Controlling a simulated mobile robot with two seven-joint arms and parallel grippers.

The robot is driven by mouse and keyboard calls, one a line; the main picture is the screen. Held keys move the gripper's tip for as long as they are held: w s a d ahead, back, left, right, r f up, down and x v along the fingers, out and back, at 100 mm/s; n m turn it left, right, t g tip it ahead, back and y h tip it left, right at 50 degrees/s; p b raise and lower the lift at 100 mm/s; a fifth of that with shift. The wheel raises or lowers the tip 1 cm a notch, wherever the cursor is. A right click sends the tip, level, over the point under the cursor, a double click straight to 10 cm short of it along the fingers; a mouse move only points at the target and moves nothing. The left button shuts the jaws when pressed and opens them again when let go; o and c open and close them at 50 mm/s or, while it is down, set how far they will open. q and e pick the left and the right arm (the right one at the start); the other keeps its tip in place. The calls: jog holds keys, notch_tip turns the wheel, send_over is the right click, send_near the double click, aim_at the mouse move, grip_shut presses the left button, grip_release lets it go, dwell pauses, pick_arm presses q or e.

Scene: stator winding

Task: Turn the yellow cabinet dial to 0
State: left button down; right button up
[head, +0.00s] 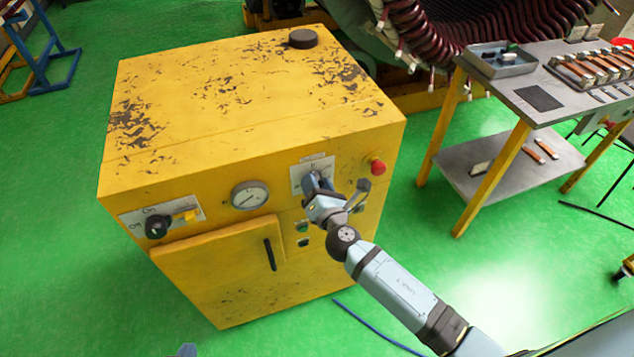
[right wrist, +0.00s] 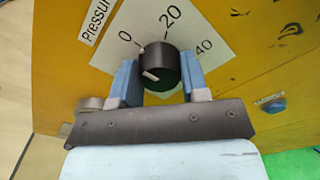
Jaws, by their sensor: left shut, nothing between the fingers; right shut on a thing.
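The yellow cabinet (head: 210,120) stands left of centre in the head view. Its black dial (right wrist: 157,68) sits on a white plate (right wrist: 200,30) marked 0, 20 and 40, with a "Pressure" label beside it. My right gripper (head: 316,180) is shut on the dial, one blue finger on each side, as the right wrist view also shows (right wrist: 160,80). A white line crosses the dial's face, and a small white mark near its rim lies close to the 0. The exact reading is hard to tell. The tip of my left gripper (head: 186,350) shows at the bottom edge, away from the cabinet, shut and empty.
The cabinet front also has a round gauge (head: 249,196), a red button (head: 377,167), a black rotary switch (head: 157,228) and a door handle (head: 270,254). A grey work table (head: 540,100) stands at the right. A blue cable (head: 375,328) lies on the green floor.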

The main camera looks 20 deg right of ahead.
jog(key=shift+w+r, duration=0.1)
jog(key=shift+r, duration=0.1)
dwell(0.3)
jog(key=o, duration=0.8)
jog(key=shift+o, duration=0.6)
jog(key=shift+f, duration=0.15)
jog(key=s+b, duration=0.2)
jog(key=s, duration=1.1)
jog(key=shift+s+d+b, duration=0.25)
jog(key=shift+s+b, duration=0.1)
jog(key=shift+s, duration=0.05)
